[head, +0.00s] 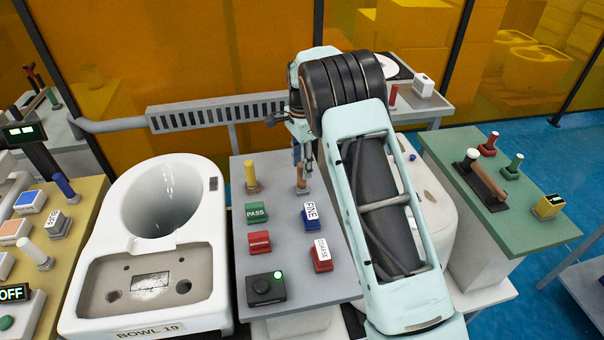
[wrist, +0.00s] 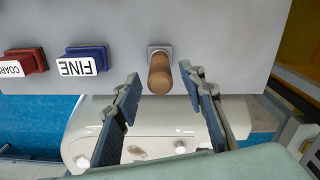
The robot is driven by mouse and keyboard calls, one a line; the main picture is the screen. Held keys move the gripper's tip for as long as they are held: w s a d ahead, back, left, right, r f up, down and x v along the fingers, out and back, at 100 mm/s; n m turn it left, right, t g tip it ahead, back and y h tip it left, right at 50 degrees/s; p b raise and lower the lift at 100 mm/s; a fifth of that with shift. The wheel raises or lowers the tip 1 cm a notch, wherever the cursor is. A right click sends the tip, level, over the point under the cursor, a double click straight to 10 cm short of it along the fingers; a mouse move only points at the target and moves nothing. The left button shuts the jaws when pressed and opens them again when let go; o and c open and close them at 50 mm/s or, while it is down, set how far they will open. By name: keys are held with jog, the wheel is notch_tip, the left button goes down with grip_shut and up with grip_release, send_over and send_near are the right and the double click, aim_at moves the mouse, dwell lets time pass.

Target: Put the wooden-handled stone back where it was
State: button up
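A wooden handle (head: 302,187) stands upright on a small light base on the grey panel (head: 283,205). It also shows in the wrist view (wrist: 160,73). I cannot tell whether its base is the stone. My gripper (head: 303,160) points down over the panel's far right part. In the wrist view my gripper (wrist: 159,76) is open, with one blue-padded finger on each side of the handle. Gaps show between the handle and both fingers.
On the panel are a blue FINE block (head: 310,216), a red COARSE block (head: 321,256), a green PASS block (head: 257,212) and a yellow peg (head: 251,178). The toilet bowl (head: 150,270) stands left. A green table (head: 530,215) holds a dark tray and small blocks.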

notch_tip(320, 180, up, 8)
jog(key=shift+r, duration=0.15)
dwell(0.3)
